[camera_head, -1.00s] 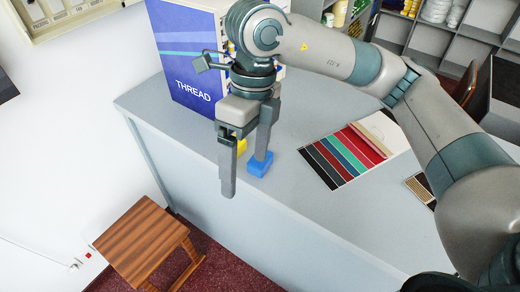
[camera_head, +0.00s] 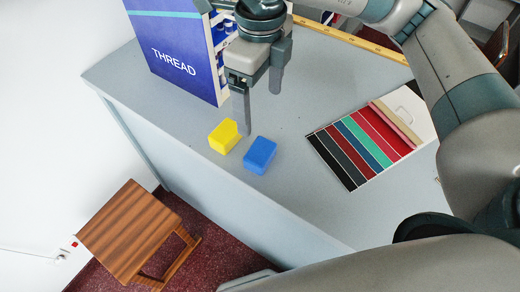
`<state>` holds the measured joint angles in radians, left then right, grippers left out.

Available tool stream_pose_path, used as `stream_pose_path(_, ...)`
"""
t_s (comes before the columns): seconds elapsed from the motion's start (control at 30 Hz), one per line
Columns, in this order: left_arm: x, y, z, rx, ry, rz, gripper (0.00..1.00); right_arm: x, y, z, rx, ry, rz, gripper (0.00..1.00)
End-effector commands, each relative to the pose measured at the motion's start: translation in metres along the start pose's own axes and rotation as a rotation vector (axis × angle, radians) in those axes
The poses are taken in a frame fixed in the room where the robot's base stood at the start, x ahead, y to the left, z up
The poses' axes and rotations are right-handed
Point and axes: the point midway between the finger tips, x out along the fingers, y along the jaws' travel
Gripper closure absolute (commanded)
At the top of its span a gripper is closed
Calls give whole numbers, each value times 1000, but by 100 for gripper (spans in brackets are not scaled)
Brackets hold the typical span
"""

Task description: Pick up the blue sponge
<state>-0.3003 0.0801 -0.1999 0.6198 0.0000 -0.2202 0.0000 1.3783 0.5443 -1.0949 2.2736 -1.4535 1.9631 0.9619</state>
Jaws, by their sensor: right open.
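The blue sponge (camera_head: 260,155) lies on the grey counter near its front edge. A yellow sponge (camera_head: 224,136) lies just to its left, with a small gap between them. My right gripper (camera_head: 261,108) is open and empty. My left gripper is not in view.
A blue thread cabinet (camera_head: 180,55) stands at the counter's back left. A swatch card (camera_head: 362,145) with coloured strips lies to the right. A yellow ruler (camera_head: 350,40) lies behind. A wooden stool (camera_head: 130,225) stands on the floor. The counter (camera_head: 300,110) is clear around the sponges.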

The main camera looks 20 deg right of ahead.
Motion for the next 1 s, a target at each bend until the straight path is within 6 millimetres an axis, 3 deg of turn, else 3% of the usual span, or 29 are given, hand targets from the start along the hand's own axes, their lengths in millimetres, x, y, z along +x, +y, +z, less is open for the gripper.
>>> stream_pose_path(0.37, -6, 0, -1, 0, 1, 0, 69, 9, 0, 0, 1, 2, 2, 16)
stream_pose_path(1.0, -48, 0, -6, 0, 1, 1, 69, 109, 0, -1, 2, 3, 3, 16)
